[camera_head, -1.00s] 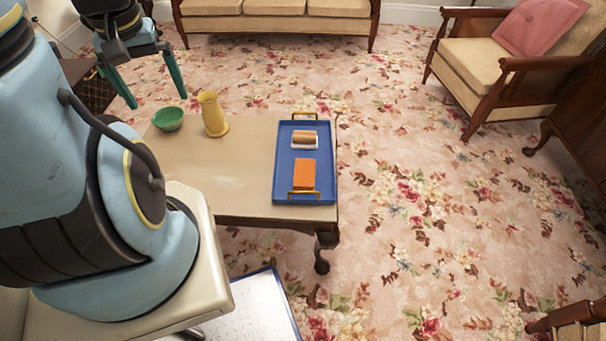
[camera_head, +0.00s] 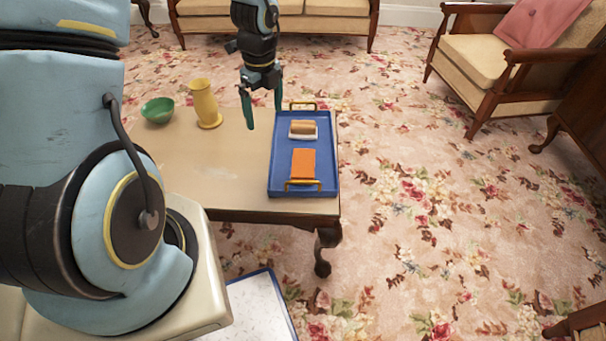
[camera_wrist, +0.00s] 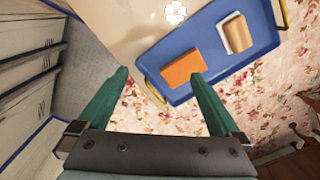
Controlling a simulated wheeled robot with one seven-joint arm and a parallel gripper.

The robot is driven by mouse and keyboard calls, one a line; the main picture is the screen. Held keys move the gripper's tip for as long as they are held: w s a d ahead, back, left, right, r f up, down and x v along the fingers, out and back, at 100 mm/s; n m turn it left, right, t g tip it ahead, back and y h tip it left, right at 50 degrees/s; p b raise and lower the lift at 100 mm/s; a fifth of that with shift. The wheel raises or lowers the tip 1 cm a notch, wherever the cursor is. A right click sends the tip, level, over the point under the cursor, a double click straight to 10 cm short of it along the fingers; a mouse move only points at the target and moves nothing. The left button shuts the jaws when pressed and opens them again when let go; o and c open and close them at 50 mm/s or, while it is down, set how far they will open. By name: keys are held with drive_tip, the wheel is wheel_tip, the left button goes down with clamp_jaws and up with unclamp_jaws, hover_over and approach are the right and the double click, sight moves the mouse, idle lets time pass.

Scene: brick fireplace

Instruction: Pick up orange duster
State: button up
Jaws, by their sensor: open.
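An orange block-shaped duster (camera_head: 303,164) lies in the near part of a blue tray (camera_head: 276,168) on the table. It also shows in the wrist view (camera_wrist: 183,69), ahead of and between my fingers. A second item, a tan and brown block with a white base (camera_head: 302,129), lies in the far part of the tray; the wrist view shows it too (camera_wrist: 235,33). My gripper (camera_head: 264,118) is open and empty, its green fingers pointing down above the table, left of the tray's far half. It is apart from the duster.
The coffee table (camera_head: 190,165) carries a green bowl (camera_head: 158,110) and a yellow vase (camera_head: 205,104) at its far left. The tray has yellow handles at both ends. An armchair (camera_head: 480,60) stands at the right, with open carpet between.

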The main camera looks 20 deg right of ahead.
drive_tip(key=s+d+f+m+b, duration=0.2)
drive_tip(key=s+d+f+m, duration=0.1)
drive_tip(key=d+f+m, duration=0.6)
drive_tip(key=m, duration=0.1)
hover_over(303, 162)
drive_tip(key=f, duration=0.6)
drive_tip(key=shift+s+a, duration=0.3)
drive_tip(key=shift+s, duration=0.05)
drive_tip(key=shift+w+d+f, duration=0.15)
drive_tip(key=shift+f, duration=1.2)
drive_tip(key=shift+w+d+f, duration=0.15)
drive_tip(key=shift+f, duration=1.15)
drive_tip(key=shift+c, duration=0.2)
